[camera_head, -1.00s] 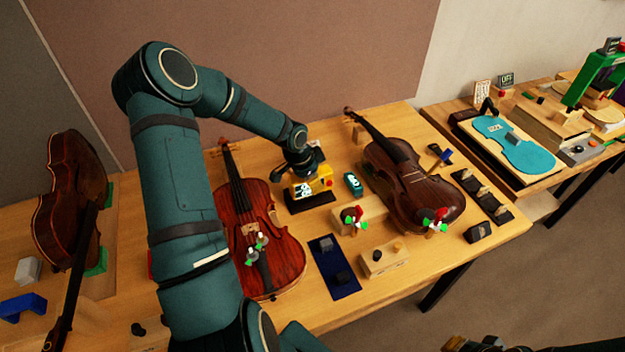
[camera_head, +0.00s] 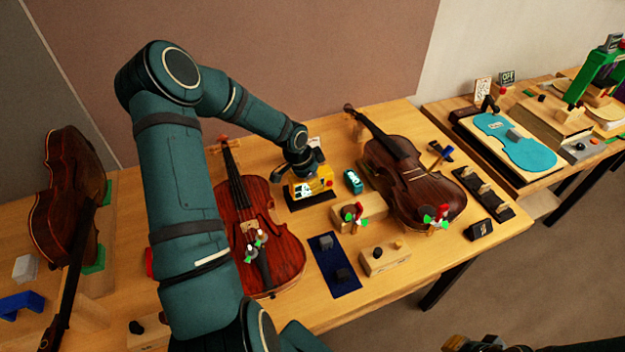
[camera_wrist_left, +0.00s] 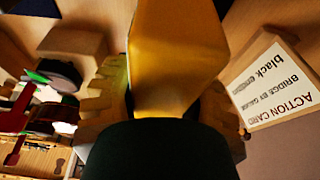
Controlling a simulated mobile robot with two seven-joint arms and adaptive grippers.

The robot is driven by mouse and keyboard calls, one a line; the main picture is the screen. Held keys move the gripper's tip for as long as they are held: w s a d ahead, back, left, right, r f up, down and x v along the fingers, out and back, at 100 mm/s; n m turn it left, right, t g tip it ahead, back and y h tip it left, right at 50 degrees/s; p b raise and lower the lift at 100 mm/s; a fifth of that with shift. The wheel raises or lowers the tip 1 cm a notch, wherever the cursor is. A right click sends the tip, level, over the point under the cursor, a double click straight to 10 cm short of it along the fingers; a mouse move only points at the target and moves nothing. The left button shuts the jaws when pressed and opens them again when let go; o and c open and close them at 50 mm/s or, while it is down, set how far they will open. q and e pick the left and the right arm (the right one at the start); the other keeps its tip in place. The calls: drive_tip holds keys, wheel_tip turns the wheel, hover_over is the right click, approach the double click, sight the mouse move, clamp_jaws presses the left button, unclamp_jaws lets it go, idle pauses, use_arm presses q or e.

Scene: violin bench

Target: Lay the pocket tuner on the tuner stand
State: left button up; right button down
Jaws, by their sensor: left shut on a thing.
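The yellow pocket tuner (camera_head: 313,186), with a light display and a red button, is in my left gripper (camera_head: 303,172). The gripper points down and is shut on it. In the left wrist view the tuner (camera_wrist_left: 175,60) is a yellow block between the two ridged fingers (camera_wrist_left: 165,110). A dark flat base that looks like the tuner stand (camera_head: 310,202) shows directly under the tuner. I cannot tell whether the tuner touches it. My right gripper (camera_head: 475,344) shows only in part at the bottom edge.
A small teal device (camera_head: 353,181) lies just right of the tuner. A red violin (camera_head: 262,235) lies to the left, a brown violin (camera_head: 412,180) to the right. A wooden block with a red-green clamp (camera_head: 355,214) is nearby. An action card (camera_wrist_left: 270,82) stands behind.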

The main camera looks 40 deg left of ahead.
use_arm(q)
drive_tip(key=shift+f+b, duration=0.5)
drive_tip(key=shift+f, duration=0.2)
drive_tip(key=o, duration=1.2)
drive_tip(key=shift+o, duration=0.2)
drive_tip(key=v, duration=1.2)
